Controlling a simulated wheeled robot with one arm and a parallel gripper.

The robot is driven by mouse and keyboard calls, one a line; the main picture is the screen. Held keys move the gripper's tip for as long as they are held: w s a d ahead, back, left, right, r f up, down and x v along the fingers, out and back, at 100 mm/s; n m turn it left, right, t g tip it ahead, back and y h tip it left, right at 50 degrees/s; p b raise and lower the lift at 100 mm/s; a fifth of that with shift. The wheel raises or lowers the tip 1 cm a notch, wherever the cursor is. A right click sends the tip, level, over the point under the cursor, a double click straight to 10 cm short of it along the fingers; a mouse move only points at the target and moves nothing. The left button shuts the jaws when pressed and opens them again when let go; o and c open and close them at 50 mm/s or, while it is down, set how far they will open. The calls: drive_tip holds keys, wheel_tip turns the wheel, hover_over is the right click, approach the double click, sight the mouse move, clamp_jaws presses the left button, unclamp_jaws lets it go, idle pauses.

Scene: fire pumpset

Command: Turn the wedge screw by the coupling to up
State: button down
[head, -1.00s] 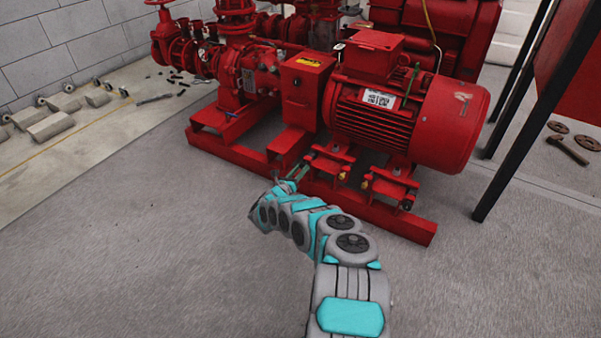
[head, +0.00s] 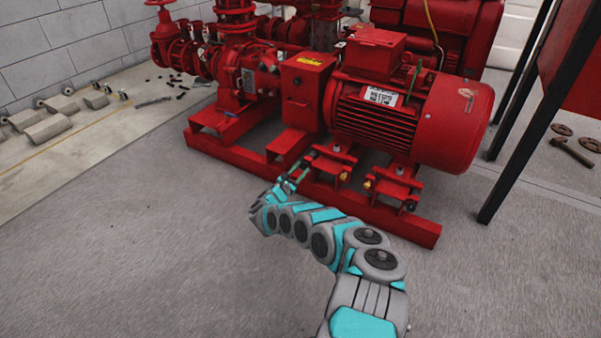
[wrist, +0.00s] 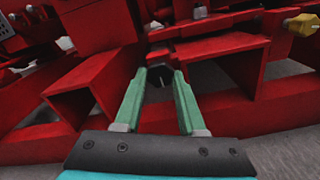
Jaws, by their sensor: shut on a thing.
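The wedge screw by the coupling shows in the wrist view as a dark screw head (wrist: 160,75) between the tips of my two green fingers. My gripper (wrist: 162,80) is shut on it. The fingers hide the sides of the head, and which way it is turned is hard to tell. In the head view my gripper (head: 301,168) reaches the left end of the near motor foot, just below and right of the red coupling box (head: 307,92). The screw is too small and covered to make out there.
The red motor (head: 410,115) stands on the red base frame (head: 385,220). Brass-coloured screws (head: 367,185) sit farther right along the motor feet, and one shows in the wrist view (wrist: 303,25). A black post (head: 500,165) stands at right. The floor in front is clear.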

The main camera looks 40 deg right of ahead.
idle(0.4)
drive_tip(key=shift+c, duration=2.4)
unclamp_jaws()
drive_tip(key=v, duration=0.7)
drive_tip(key=shift+s+a+p, duration=0.15)
drive_tip(key=shift+a+p, duration=0.2)
